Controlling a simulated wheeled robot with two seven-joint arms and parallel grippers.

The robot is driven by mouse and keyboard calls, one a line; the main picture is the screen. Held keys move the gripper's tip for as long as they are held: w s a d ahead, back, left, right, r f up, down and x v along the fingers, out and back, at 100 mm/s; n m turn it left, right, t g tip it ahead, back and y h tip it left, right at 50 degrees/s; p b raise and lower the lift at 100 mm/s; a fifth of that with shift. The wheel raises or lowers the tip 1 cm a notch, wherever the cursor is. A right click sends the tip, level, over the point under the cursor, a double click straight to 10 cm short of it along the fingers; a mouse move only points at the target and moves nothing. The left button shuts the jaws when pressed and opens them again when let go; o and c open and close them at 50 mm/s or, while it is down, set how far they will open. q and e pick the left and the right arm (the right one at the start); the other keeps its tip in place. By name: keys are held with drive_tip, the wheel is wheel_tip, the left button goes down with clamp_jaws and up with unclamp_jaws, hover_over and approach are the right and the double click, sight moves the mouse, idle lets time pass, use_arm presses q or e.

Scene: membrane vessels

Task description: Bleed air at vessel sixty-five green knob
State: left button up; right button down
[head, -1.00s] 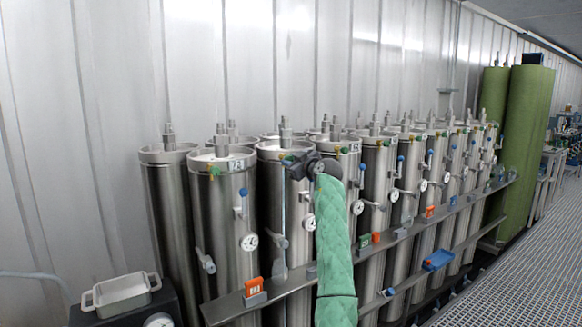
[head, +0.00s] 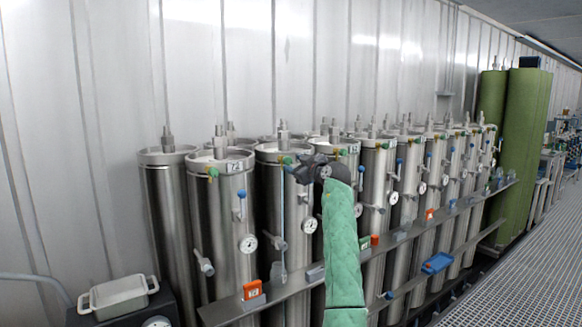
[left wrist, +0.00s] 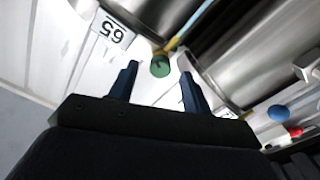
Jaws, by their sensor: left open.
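The vessel labelled 65 is a steel cylinder (head: 267,215) in the front row; its label plate (left wrist: 111,29) shows upside down in the left wrist view. Its green knob (left wrist: 160,66) sits at the end of a brass-coloured stem, near the vessel's top. In the head view the green knob (head: 287,160) is just left of my gripper. My left gripper (head: 297,170) is open. In the left wrist view its two dark fingers (left wrist: 157,88) stand on either side of the green knob's line, with the knob near their tips. I cannot tell whether they touch it. My right gripper is not in view.
More vessels with green and blue knobs and gauges stand close on both sides. A blue knob (left wrist: 277,113) is right of my fingers. A shelf rail (head: 290,283) with orange tags runs along the front. A grey tray (head: 117,294) is lower left; grated floor (head: 510,265) is open at right.

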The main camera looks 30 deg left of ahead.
use_arm(q)
drive_tip(key=v, duration=0.4)
drive_tip(key=shift+d+b, duration=0.1)
drive_tip(key=shift+b, duration=0.3)
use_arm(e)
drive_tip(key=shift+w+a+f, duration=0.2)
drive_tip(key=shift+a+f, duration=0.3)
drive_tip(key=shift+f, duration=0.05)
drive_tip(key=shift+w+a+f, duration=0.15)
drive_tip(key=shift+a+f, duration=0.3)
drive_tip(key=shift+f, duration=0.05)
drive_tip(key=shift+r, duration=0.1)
